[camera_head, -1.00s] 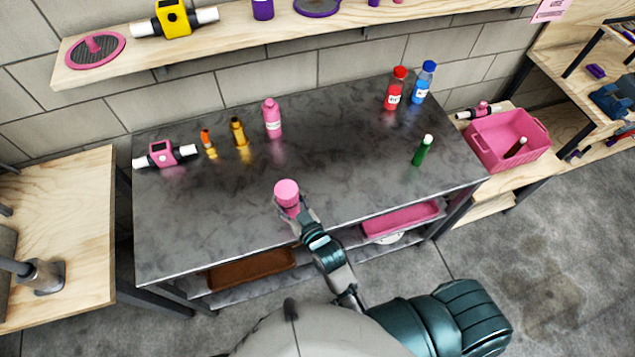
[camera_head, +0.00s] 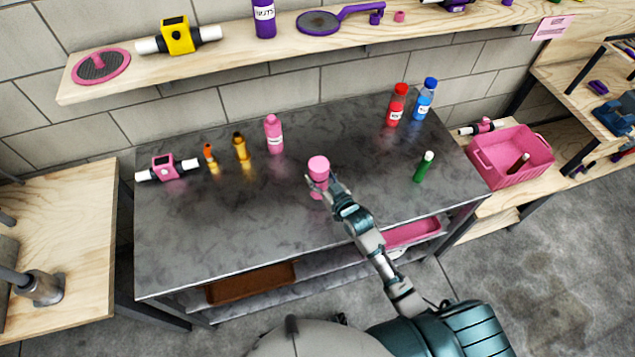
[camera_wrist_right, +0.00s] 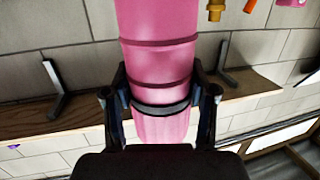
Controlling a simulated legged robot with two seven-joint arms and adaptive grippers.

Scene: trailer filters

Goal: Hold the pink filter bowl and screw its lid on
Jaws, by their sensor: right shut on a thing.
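The pink filter bowl (camera_head: 318,171) is upright in my right gripper (camera_head: 326,186), over the middle of the dark workbench. A wide pink round top shows on it in the head view; I cannot tell whether this is a separate lid. In the right wrist view the pink cylinder (camera_wrist_right: 160,60) stands between the two fingers of my right gripper (camera_wrist_right: 160,108), which press on its sides. The bowl seems to be at or just above the bench top. My left gripper is not in view.
On the dark bench (camera_head: 240,210) stand a pink bottle (camera_head: 274,136), a pink valve block (camera_head: 167,168), small orange and amber bottles, a green bottle (camera_head: 423,167), and red and blue bottles (camera_head: 396,105). A pink crate (camera_head: 512,158) is at right. The bench's front middle is clear.

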